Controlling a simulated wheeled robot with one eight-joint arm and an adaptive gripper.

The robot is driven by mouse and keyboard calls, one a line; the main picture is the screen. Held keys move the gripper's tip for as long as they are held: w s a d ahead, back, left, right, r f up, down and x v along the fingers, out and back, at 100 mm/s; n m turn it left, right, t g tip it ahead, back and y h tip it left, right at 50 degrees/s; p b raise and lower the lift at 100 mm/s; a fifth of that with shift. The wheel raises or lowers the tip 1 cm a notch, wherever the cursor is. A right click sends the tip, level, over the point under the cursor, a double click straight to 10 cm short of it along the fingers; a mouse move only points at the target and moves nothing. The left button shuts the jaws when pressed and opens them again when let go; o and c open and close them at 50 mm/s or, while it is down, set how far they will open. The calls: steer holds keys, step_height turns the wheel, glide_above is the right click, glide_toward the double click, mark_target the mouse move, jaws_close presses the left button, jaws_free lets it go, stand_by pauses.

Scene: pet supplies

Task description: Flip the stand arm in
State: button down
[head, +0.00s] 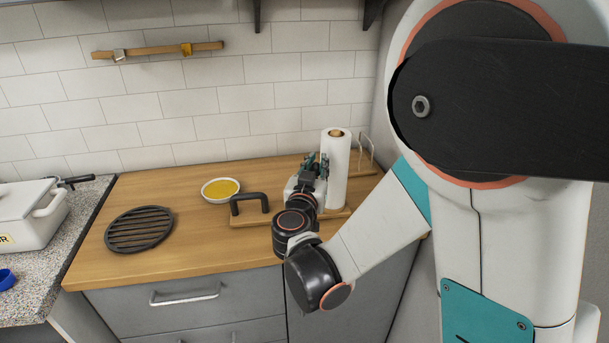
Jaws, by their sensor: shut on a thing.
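A paper towel stand with a white roll (336,172) stands upright at the back right of the wooden counter. My gripper (316,162) is just left of the roll, with its fingers pointing up and toward the wall. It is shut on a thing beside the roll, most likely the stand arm. My fingers and wrist hide the held part, so its shape and angle cannot be told. I cannot tell whether the gripper touches the roll.
A wooden board with a black handle (250,200) lies left of my wrist. A bowl of yellow food (221,189) and a round black grate (140,229) are further left. A thin wire rack (366,150) stands right of the roll, near the side wall.

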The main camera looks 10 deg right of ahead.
steer(key=shift+w+d+n+t+y, duration=0.2)
steer(key=shift+d+n+t+y, duration=0.3)
steer(key=shift+y, duration=0.4)
steer(key=shift+a, duration=0.1)
steer(key=c, duration=1.4)
jaws_free()
steer(key=shift+w, duration=0.1)
steer(key=shift+v, duration=3.75)
steer(key=shift+r, duration=0.1)
